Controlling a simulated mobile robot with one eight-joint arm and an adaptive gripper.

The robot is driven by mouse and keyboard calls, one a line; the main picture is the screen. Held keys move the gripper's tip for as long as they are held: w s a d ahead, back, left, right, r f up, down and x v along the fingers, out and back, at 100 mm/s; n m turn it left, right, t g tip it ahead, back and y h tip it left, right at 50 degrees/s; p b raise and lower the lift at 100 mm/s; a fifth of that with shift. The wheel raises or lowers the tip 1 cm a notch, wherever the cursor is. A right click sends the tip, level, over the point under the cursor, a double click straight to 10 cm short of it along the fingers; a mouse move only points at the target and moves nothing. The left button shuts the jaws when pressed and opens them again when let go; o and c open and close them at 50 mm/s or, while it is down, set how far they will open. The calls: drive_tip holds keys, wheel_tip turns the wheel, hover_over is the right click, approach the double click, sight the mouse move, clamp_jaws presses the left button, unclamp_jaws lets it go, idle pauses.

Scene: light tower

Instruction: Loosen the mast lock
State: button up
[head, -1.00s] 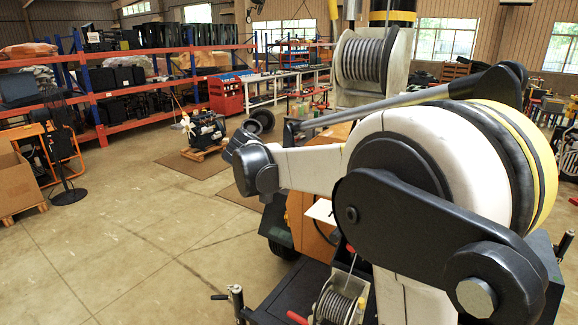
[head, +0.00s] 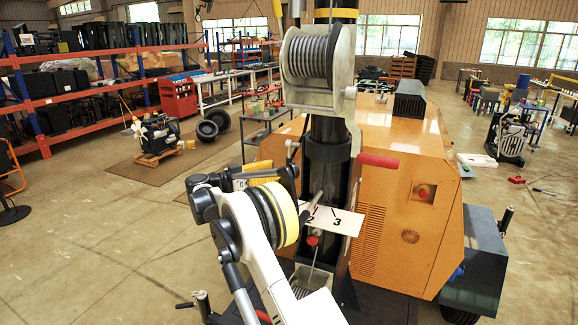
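The dark mast (head: 327,165) of the light tower stands upright in the middle of the head view. A white plate (head: 345,221) with the numbers 2 and 3 sits on its front. A grey lever (head: 314,202) points up from the plate, and a red knob (head: 313,240) is just below it. I cannot tell which of these is the mast lock. My gripper (head: 291,172) is dark and small, close to the mast's left side, above and left of the plate. Its fingers are partly hidden against the mast, so its opening and any contact are unclear.
A cable winch drum (head: 312,56) is high on the mast, with a red crank handle (head: 378,160) lower right. The orange generator housing (head: 400,205) fills the space behind and right. A dark box (head: 472,262) stands at its right side. Open floor (head: 110,235) lies left.

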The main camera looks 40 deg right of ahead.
sight(289, 165)
drive_tip(key=d, duration=0.6)
drive_tip(key=shift+s+d, duration=0.1)
drive_tip(key=shift+s, duration=0.05)
clamp_jaws()
